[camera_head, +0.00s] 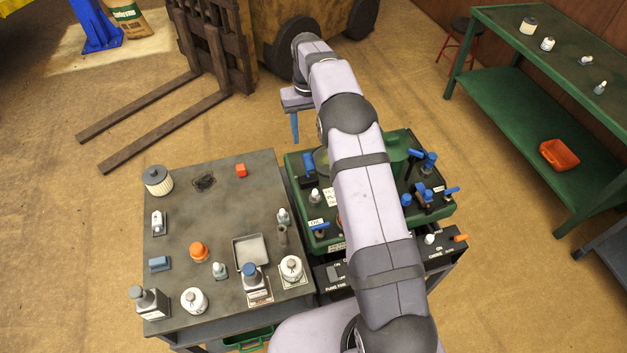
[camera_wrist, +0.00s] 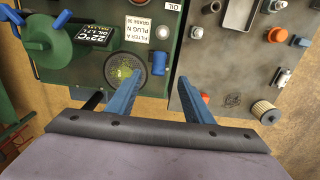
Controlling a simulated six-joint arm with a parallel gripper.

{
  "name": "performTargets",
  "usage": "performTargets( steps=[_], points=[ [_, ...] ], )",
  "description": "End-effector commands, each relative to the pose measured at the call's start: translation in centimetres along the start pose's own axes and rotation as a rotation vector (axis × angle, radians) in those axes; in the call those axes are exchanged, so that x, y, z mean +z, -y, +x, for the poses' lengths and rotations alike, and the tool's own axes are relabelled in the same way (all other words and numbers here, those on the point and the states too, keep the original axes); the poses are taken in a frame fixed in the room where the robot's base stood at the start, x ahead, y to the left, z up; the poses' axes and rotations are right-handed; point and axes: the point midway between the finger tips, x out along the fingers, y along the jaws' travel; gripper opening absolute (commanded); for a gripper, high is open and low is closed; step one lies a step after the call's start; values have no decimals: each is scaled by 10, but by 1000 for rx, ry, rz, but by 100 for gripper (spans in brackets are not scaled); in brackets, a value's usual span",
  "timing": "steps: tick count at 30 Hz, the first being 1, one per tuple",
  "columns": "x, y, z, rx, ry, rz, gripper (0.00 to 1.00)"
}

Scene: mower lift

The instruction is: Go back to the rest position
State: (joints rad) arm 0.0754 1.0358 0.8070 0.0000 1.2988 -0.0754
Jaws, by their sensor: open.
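My gripper (camera_head: 295,121) hangs at the far end of my arm, past the back left corner of the green machine (camera_head: 292,168). In the wrist view my gripper (camera_wrist: 160,76) shows two blue fingers well apart, with nothing between them. The fingers appear above the edge of the machine, near a round mesh disc (camera_wrist: 122,72) and a blue-topped black part (camera_wrist: 158,62). My arm hides the middle of the machine in the head view.
A grey table (camera_head: 219,215) holds a white filter (camera_head: 158,180), an orange block (camera_head: 241,170), a tray (camera_head: 251,250) and several bottles. A forklift (camera_head: 215,45) stands behind, its forks over the floor. A green bench (camera_head: 520,100) with an orange bin (camera_head: 559,154) is at right.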

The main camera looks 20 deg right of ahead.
Motion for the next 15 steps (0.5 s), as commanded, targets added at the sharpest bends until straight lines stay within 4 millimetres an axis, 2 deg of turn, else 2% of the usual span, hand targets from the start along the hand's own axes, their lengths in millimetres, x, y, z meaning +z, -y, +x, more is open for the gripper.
performTargets(
  steps=[15],
  points=[
    [12,1,-30,0,-1,0,47]
  ],
)
